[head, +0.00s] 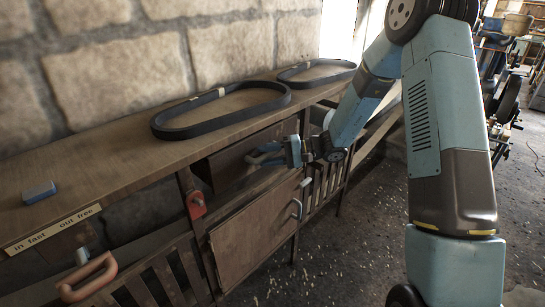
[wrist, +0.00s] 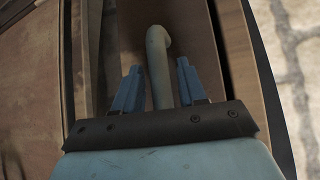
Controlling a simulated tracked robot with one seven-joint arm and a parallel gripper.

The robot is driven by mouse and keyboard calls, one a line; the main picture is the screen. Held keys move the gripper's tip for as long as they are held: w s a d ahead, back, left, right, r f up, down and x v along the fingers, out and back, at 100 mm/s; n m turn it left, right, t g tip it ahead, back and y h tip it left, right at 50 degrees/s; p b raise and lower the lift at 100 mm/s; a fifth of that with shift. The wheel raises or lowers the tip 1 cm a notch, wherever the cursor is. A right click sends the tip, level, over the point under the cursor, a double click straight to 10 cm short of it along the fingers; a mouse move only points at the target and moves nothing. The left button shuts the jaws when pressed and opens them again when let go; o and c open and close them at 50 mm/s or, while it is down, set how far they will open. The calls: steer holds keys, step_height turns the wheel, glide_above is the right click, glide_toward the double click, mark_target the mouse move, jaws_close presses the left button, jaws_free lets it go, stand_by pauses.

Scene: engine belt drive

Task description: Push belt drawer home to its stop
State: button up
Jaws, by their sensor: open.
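The belt drawer (head: 232,160) is a brown wooden drawer under the bench top in the head view. How far it stands out is hard to tell there. My gripper (head: 264,153) is at its front, with blue fingers pointing toward it. In the wrist view my open gripper (wrist: 158,76) has one finger on each side of a pale curved bar (wrist: 157,60), which looks like a handle. Gaps show between the bar and both fingers. The wood around the bar fills the middle of that view. In the head view my wrist hides part of the drawer's right side.
Two black belts (head: 205,124) (head: 318,77) and a small blue block (head: 39,193) lie on the bench top (head: 120,150). Below are a cupboard door (head: 255,230), a red fitting (head: 196,205) and an orange handle (head: 87,279). A stone wall stands behind.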

steer(key=w+d+r, duration=0.1)
steer(key=d, duration=1.2)
steer(key=shift+d+r, duration=0.3)
steer(key=shift+r, duration=0.05)
steer(key=shift+r, duration=0.1)
steer(key=s+d+r+t+h, duration=0.2)
steer(key=s+d+r+h, duration=0.2)
steer(key=s+r, duration=0.3)
steer(key=s+d+r+t+h, duration=0.2)
steer(key=s+d+r+h, duration=0.3)
steer(key=s, duration=0.8)
steer(key=s+d+r+t+h, duration=0.3)
steer(key=s+d+r+h, duration=0.2)
steer(key=s+r+h, duration=0.2)
steer(key=s+r, duration=0.1)
steer(key=s, duration=0.1)
steer(key=shift+s+r+n, duration=0.3)
steer(key=shift+s+r, duration=0.05)
steer(key=shift+s, duration=0.05)
steer(key=shift+c, duration=0.2)
